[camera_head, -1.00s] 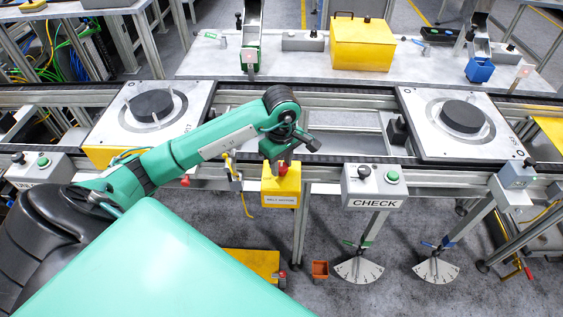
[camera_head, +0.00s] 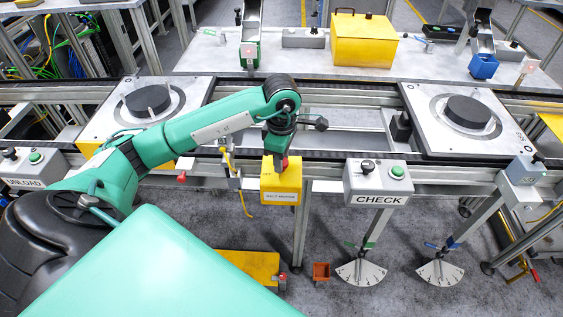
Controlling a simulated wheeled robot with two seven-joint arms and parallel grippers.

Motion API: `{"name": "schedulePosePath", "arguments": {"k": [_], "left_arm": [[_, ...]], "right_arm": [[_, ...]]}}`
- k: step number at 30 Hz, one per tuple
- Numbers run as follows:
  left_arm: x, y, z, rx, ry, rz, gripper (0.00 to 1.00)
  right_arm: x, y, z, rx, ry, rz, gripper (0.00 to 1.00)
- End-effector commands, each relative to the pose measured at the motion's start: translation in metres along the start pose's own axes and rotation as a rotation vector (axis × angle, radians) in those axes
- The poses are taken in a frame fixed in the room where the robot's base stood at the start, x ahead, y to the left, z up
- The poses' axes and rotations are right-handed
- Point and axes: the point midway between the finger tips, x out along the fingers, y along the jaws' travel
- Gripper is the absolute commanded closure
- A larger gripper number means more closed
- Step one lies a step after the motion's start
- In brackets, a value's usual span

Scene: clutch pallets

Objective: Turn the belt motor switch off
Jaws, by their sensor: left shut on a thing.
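The belt motor switch is a yellow box (camera_head: 281,187) with a printed label on its front, mounted at the near edge of the conveyor. A red knob (camera_head: 285,162) stands on its top. My left gripper (camera_head: 281,160) comes down from above and is shut on the red knob. The fingers hide much of the knob, so its turned position cannot be read. My right gripper is not in the view.
A grey CHECK box (camera_head: 377,183) with a black knob and a green button stands right of the switch. Pallets with black discs sit on the conveyor at left (camera_head: 147,101) and right (camera_head: 468,112).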

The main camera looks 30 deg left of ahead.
Motion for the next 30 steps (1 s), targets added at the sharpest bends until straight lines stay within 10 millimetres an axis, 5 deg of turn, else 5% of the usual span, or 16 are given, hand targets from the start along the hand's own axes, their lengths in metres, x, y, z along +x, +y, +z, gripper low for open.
{"name": "schedulePosePath", "arguments": {"k": [6,30], "left_arm": [[0.003,0.001,-0.001,-0.204,0.001,0.003,0.89],[0.001,0.001,0.0,-0.913,-0.001,0.002,0.89]], "right_arm": [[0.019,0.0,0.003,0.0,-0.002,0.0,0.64],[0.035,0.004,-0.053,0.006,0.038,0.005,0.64]]}}
